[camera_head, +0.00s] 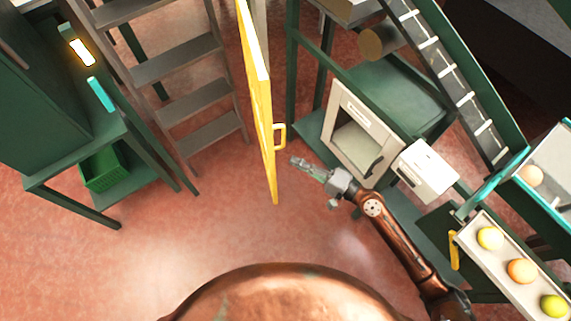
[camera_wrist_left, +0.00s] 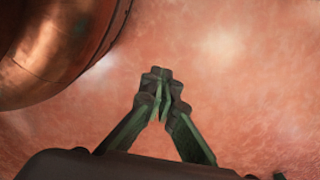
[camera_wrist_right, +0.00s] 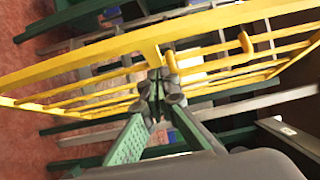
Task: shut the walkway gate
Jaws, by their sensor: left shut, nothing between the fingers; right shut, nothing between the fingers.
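The yellow walkway gate (camera_head: 259,100) stands swung out in the head view, seen nearly edge-on, between the grey steps and the green frame. Its yellow handle (camera_head: 280,136) is on the right face, near the free end. My right gripper (camera_head: 294,161) is shut and empty, just right of the gate and a little below the handle. In the right wrist view the gate (camera_wrist_right: 110,48) spans the picture in front of the shut fingers (camera_wrist_right: 160,85); I cannot tell whether they touch it. My left gripper (camera_wrist_left: 158,95) is shut and empty over bare floor.
Grey steps (camera_head: 185,100) stand behind the gate to the left. A green bench (camera_head: 75,150) with a green crate (camera_head: 103,168) is at left. Floor near my base is clear.

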